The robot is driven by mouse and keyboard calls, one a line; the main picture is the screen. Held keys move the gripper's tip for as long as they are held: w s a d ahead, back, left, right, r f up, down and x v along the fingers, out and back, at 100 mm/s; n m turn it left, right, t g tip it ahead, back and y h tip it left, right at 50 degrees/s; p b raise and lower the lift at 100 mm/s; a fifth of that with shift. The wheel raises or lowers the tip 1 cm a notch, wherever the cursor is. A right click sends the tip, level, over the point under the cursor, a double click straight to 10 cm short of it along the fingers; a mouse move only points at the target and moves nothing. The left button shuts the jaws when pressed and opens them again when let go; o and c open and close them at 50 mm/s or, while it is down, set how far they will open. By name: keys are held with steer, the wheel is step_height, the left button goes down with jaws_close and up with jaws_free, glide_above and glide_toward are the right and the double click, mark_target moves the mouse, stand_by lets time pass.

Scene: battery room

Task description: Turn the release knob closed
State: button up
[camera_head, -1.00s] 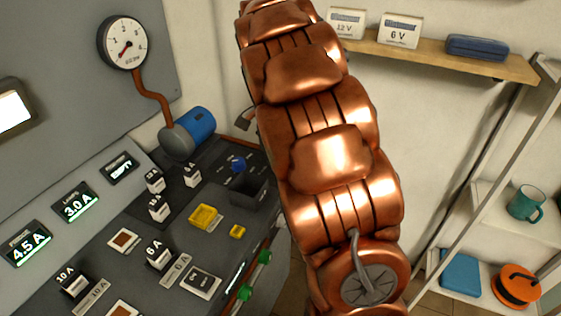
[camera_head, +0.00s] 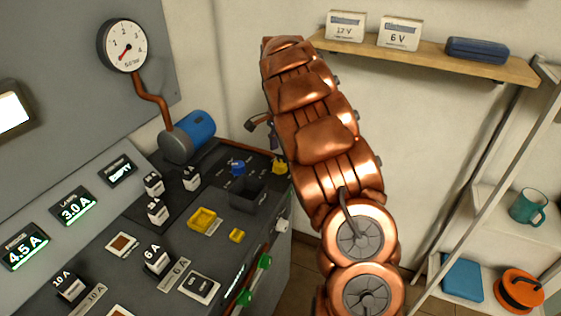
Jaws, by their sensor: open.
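A small blue knob (camera_head: 238,168) stands on the dark console top, near its far right part. A yellow knob-like piece (camera_head: 280,167) stands at the console's right edge, close beside my arm. The labels are too small to read, so I cannot tell which is the release knob. My gripper (camera_head: 260,129) shows only in part, as dark finger pieces left of my copper arm. It is open and looks empty, in the picture above the two knobs and apart from them. My arm hides the rest of it.
The console (camera_head: 130,280) holds several labelled blocks, a yellow tray (camera_head: 203,219) and a dark open box (camera_head: 247,193). A blue cylinder (camera_head: 192,134) with a pipe to a gauge (camera_head: 123,45) stands behind. A wooden shelf (camera_head: 430,58) and a rack (camera_head: 490,200) are at right.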

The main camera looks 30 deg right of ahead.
mark_target(280, 162)
steer(key=shift+f+p, duration=0.35)
steer(key=shift+f, duration=2.05)
steer(key=shift+c, duration=0.5)
steer(key=c, duration=1)
